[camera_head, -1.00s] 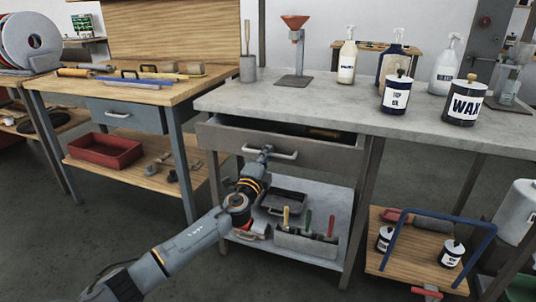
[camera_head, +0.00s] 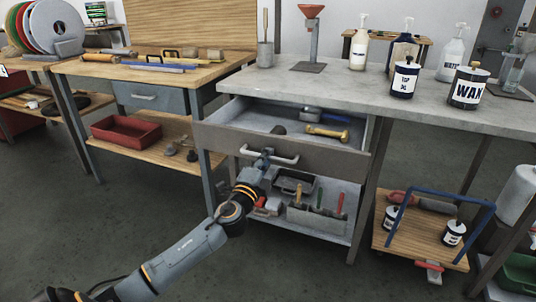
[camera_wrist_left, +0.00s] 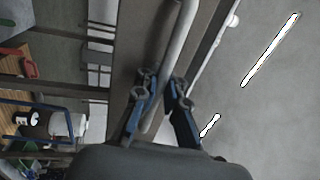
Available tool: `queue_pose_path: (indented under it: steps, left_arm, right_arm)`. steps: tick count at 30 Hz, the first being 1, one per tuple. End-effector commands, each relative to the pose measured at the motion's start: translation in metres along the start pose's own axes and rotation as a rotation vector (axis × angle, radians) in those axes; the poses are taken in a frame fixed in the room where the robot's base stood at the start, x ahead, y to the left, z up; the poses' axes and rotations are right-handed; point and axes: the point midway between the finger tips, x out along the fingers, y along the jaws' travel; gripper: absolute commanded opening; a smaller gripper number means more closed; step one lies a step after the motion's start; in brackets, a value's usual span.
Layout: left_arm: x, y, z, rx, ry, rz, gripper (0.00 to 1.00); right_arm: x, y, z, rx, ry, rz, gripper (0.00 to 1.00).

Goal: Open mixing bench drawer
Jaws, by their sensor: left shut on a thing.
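The mixing bench drawer (camera_head: 228,142) under the grey bench top is pulled well out in the head view. Its interior shows a tool with a yellow handle (camera_head: 328,132) and a dark item. My left gripper (camera_head: 264,158) is at the white bar handle (camera_head: 285,160) on the drawer front, shut on it. In the left wrist view, the blue-sided fingers of the gripper (camera_wrist_left: 160,100) close around the pale handle bar (camera_wrist_left: 178,45). My right gripper is out of view.
Cans and spray bottles stand on the grey bench top (camera_head: 290,87). Below the drawer, a shelf (camera_head: 320,228) holds a grey caddy of tools. A wooden trolley (camera_head: 415,250) with a blue handle stands at right. The floor left of my arm is clear.

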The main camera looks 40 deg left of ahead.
Motion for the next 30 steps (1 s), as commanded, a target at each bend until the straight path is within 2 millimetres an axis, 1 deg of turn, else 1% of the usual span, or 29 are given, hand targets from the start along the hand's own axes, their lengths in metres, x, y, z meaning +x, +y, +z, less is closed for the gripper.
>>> queue_pose_path:
  steps: [9, 10, 11, 12, 13, 23, 26, 30]
  left_arm:
    - [0.0, 0.002, 0.0, 0.0, -0.001, 0.003, 0.0]
    - [0.0, 0.002, 0.0, 0.0, -0.001, 0.003, 0.14]
    - [0.0, 0.002, 0.0, 0.0, -0.001, 0.003, 0.2]
    - [0.0, 0.002, 0.0, 0.0, -0.001, 0.003, 0.28]
    - [0.0, 0.001, 0.0, 0.0, -0.001, 0.003, 0.32]
    - [-0.002, 0.001, 0.0, -0.001, 0.0, 0.001, 0.32]
    - [-0.008, 0.002, 0.0, -0.001, 0.0, 0.002, 0.32]
    - [-0.029, 0.002, 0.0, -0.003, 0.0, 0.005, 0.32]
  right_arm:
    - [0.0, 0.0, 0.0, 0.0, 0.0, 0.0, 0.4]
    - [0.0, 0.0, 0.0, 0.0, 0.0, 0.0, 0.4]
    - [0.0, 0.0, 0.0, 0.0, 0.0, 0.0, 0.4]
    - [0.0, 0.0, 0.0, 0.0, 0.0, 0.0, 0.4]
    - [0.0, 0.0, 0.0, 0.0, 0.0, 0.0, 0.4]
    - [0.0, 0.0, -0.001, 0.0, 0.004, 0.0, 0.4]
    - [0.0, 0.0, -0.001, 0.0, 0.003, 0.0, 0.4]
    - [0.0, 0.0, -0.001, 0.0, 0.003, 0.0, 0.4]
